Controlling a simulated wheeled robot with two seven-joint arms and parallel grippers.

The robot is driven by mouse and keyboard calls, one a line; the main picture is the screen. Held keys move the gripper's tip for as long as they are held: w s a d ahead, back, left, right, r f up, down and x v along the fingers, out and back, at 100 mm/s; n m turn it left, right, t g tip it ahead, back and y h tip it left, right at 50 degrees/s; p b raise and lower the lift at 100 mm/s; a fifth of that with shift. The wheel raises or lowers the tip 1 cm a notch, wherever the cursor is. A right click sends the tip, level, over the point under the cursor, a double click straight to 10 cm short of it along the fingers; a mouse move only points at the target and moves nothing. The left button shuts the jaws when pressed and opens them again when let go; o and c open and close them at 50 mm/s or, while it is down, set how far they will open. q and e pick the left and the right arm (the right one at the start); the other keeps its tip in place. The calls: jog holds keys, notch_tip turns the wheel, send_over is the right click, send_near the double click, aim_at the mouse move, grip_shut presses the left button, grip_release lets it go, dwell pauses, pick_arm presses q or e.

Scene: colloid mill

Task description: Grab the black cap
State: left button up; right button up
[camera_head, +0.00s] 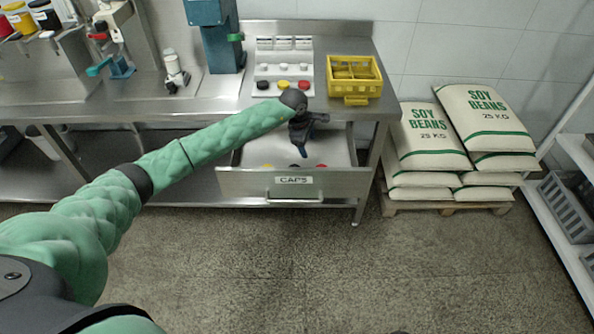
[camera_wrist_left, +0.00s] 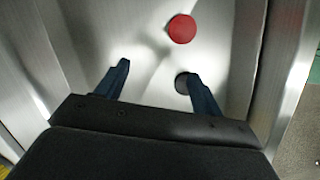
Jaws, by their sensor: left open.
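The black cap (camera_wrist_left: 182,83) lies on the floor of the open drawer (camera_head: 290,184), which carries a CAPS label. In the left wrist view my right-hand finger partly covers the cap. My left gripper (camera_head: 303,152) points down into the drawer, and its fingers (camera_wrist_left: 160,82) are open with nothing held. The cap sits beside the inner side of that finger, off the middle of the gap; I cannot tell whether they touch. In the head view I cannot make out the black cap clearly.
Above, the steel counter holds a white panel (camera_head: 284,73) with coloured buttons and a yellow crate (camera_head: 355,75). Soy bean sacks (camera_head: 432,137) stand right.

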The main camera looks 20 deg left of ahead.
aim_at(294, 165)
pick_arm(q)
jog(key=s+a, duration=0.1)
jog(key=s+a+m+g+y, duration=0.2)
jog(key=a, duration=0.1)
jog(key=shift+s+f, duration=0.25)
jog(key=shift+f, duration=0.15)
jog(key=shift+s, duration=0.15)
jog(key=shift+f+m, duration=0.2)
jog(key=shift+m, duration=0.2)
jog(key=shift+f+p, duration=0.45)
jog(key=shift+f, duration=0.5)
notch_tip(294, 165, down, 5)
jog(key=p, duration=0.2)
jog(key=shift+s+d+r+p, duration=0.1)
jog(key=shift+s+d+p, duration=0.05)
jog(key=shift+p, duration=0.25)
jog(key=shift+f, duration=0.35)
jog(key=c, duration=1)
pick_arm(e)
notch_tip(294, 165, down, 14)
jog(key=s+d, duration=0.1)
jog(key=s, duration=0.2)
jog(key=shift+d+f, duration=0.2)
jog(key=shift+d, duration=0.15)
